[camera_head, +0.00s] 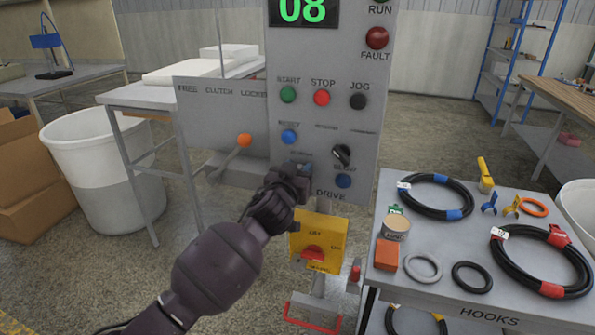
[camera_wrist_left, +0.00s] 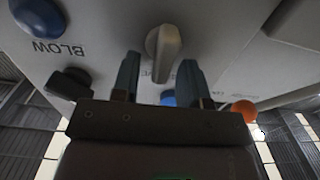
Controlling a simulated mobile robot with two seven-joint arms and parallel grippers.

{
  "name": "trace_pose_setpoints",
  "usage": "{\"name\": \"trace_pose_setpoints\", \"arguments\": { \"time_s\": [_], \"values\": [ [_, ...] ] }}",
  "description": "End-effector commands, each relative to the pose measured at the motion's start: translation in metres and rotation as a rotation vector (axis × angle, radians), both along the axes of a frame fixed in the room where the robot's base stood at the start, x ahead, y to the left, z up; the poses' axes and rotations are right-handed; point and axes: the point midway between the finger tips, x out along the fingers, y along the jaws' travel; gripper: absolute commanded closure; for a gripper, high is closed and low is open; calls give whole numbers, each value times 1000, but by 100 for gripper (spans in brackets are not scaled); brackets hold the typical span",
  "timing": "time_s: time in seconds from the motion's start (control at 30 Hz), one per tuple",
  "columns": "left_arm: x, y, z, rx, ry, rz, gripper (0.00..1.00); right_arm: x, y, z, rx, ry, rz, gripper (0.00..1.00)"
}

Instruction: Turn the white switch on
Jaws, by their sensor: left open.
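The white switch (camera_wrist_left: 163,50) is a pale, off-white rotary knob on the grey control panel (camera_head: 370,110). In the left wrist view it lies just beyond and between my fingertips, its grip bar roughly upright in the picture. My left gripper (camera_head: 301,170) is at the lower part of the panel, above the word DRIVE, and covers most of the switch in the head view. In the wrist view the left gripper (camera_wrist_left: 159,72) is open, one finger on each side of the knob, with nothing held. Whether the fingers touch the knob I cannot tell. My right gripper is not in view.
A black selector (camera_head: 341,155) and a blue button (camera_head: 343,180) are close at the right. Another blue button (camera_head: 289,136) is above. An orange-tipped lever (camera_head: 244,140) stands left. A yellow box (camera_head: 330,240) is below; a hose table (camera_head: 400,270) is right.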

Motion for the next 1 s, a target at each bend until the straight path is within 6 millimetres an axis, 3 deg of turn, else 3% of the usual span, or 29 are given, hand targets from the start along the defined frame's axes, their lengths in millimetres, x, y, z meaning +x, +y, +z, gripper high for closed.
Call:
{"name": "trace_pose_setpoints", "arguments": {
  "time_s": [0.23,0.5,1.0],
  "values": [
    [0,0,0,0,0,0,60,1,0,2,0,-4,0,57],
    [0,0,0,-1,0,0,99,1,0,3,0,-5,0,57],
    [-1,-2,2,100,-31,0,100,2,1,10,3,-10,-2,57]
  ]
}}
